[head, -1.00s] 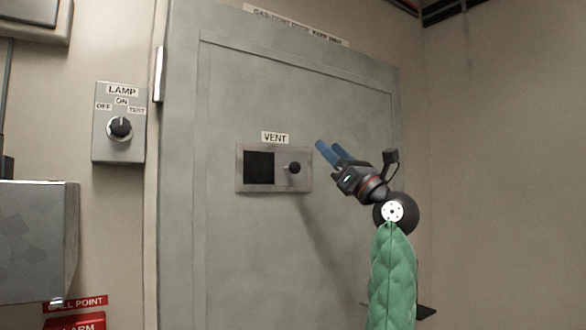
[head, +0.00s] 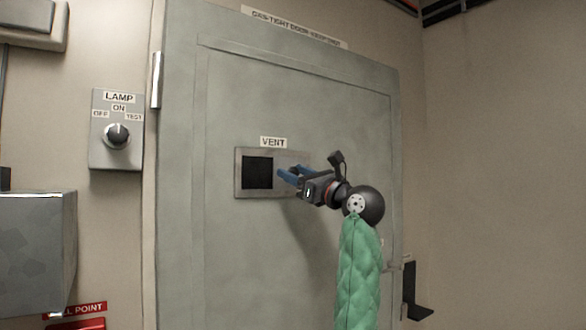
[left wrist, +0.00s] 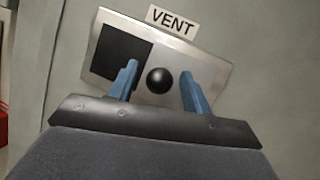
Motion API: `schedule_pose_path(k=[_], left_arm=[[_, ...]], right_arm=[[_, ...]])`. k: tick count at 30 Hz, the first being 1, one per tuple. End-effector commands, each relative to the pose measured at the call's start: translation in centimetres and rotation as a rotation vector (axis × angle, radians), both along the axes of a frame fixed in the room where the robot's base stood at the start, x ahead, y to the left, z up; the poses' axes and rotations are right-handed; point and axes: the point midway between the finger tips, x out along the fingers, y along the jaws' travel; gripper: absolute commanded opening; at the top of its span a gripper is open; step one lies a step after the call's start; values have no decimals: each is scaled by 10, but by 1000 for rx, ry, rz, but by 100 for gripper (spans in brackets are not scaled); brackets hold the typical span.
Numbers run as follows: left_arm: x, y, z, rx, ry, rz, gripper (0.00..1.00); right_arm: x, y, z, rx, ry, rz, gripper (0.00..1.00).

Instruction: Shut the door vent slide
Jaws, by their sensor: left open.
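The vent (head: 238,172) is a metal plate on the grey-green door, under a VENT label. Its dark square opening (head: 257,172) shows uncovered on the left side. My left gripper (head: 288,176) is in front of the plate's right half and hides the knob in the head view. In the left wrist view, the round black slide knob (left wrist: 159,80) sits between the two open blue fingers (left wrist: 160,84), with gaps on both sides. I cannot tell how deep the fingers reach around it. My right gripper is not in view.
A lamp switch box (head: 116,130) is on the wall left of the door (head: 300,90). A grey metal box (head: 36,250) juts out at lower left, above a red call point (head: 78,310). The door face around the vent is clear.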

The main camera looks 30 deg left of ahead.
Motion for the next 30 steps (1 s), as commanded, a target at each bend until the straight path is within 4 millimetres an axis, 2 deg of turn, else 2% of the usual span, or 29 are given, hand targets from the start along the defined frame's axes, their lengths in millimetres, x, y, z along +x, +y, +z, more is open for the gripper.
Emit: schedule_pose_path(k=[4, 12, 13, 20, 26, 30], left_arm=[[1, 8, 4, 0, 0, 0, 49], [1, 9, 3, 0, 0, -1, 49], [1, 9, 3, 0, 0, 0, 47], [1, 9, 3, 0, 0, 0, 2], [-5, 12, 2, -1, -2, -1, 0], [-34, 23, 0, -4, -6, -1, 0]], right_arm=[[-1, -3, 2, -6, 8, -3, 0], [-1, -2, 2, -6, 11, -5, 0], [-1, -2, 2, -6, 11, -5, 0], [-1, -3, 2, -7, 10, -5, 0], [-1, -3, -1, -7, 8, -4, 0], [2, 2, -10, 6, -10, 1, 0]])
